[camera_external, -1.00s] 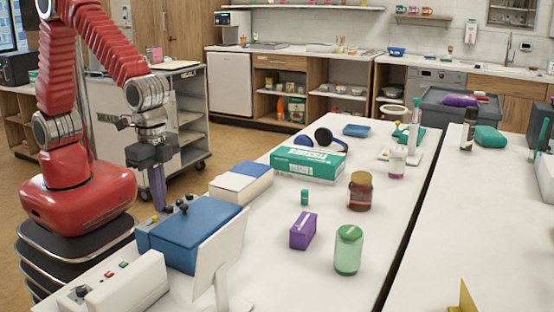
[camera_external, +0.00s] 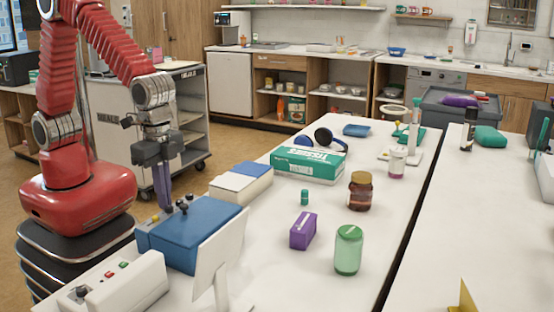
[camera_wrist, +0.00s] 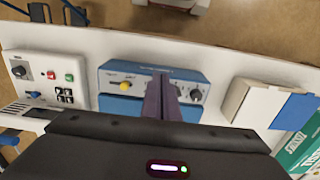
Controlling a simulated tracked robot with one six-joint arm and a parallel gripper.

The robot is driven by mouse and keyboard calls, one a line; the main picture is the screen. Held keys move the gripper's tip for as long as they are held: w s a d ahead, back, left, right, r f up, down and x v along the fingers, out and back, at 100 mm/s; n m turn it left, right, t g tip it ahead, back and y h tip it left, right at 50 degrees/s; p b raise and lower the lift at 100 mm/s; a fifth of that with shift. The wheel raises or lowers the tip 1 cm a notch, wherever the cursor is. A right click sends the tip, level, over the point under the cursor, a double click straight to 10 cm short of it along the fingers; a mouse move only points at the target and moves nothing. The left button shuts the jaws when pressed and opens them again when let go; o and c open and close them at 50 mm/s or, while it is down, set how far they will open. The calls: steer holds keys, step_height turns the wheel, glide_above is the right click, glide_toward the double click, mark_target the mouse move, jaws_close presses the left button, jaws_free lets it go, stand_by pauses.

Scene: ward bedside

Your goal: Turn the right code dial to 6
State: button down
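A blue box (camera_external: 195,238) stands near the front left of the white table, with small dark knobs and a yellow knob at its panel edge. In the wrist view its grey panel (camera_wrist: 138,77) faces me. The yellow knob (camera_wrist: 125,86) is on its left, and a dark dial (camera_wrist: 196,95) is at the right end. Another dial is partly hidden by my fingers. The dial numbers are too small to read. My gripper (camera_wrist: 162,76) has two purple fingers almost together, in front of the panel just left of the right-end dial. Contact cannot be made out.
A white control box (camera_external: 125,285) with coloured buttons stands left of the blue box. A white sign or screen (camera_external: 218,255) stands close in front. A white-and-blue box (camera_external: 241,184) lies beyond it. A purple box, a green jar and a brown jar stand to the right.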

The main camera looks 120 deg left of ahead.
steer(key=shift+a+r, duration=0.1)
steer(key=shift+s+a, duration=0.1)
steer(key=shift+s, duration=0.15)
stand_by(0.5)
step_height(320, 180, up, 6)
steer(key=shift+f, duration=0.1)
stand_by(0.6)
steer(key=shift+w+d+r, duration=0.15)
steer(key=shift+d+r, duration=0.1)
steer(key=shift+d, duration=0.35)
steer(key=shift+w+d+r, duration=0.1)
steer(key=shift+d+r, duration=0.15)
steer(key=shift+d, duration=0.3)
